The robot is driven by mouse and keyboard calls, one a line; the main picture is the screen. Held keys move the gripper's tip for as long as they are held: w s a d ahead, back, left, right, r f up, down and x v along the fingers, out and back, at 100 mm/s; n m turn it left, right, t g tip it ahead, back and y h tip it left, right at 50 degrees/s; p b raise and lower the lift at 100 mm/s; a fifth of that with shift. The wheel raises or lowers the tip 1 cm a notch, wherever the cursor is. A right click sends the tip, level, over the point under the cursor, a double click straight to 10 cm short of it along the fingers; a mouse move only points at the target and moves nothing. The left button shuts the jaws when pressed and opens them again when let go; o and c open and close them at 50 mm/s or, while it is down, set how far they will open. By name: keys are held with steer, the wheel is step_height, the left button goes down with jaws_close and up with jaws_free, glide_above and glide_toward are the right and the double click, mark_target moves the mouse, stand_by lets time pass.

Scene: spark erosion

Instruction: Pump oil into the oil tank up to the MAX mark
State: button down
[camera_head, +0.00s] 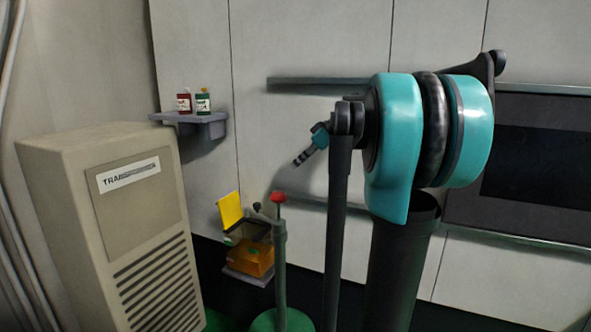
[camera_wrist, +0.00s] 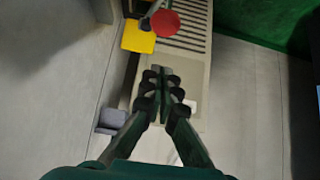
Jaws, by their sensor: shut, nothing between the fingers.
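The oil tank (camera_head: 255,260) is a small box with an amber lower part and dark upper part, low against the wall in the head view. A yellow flap (camera_head: 229,209) stands up at its left; a yellow panel also shows in the wrist view (camera_wrist: 138,36). The oil level and MAX mark are too small to read. In front stands a green post (camera_head: 280,255) with a red knob (camera_head: 278,197); a round red top shows in the wrist view (camera_wrist: 165,23). My gripper (camera_wrist: 160,85) is shut and empty, its fingertips apart from the red top.
A beige cabinet (camera_head: 95,150) with vents stands at left. A dark panel (camera_head: 530,160) is at right. My arm covers the middle of the head view.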

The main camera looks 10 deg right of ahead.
glide_above(283, 201)
steer(key=w, duration=0.2)
steer(key=f, duration=0.6)
steer(key=shift+s, duration=0.25)
steer(key=shift+d+f, duration=0.2)
steer(key=shift+f, duration=1.6)
steer(key=shift+f, duration=0.1)
steer(key=shift+s+f, duration=0.15)
steer(key=shift+f, duration=2.35)
steer(key=shift+r, duration=0.1)
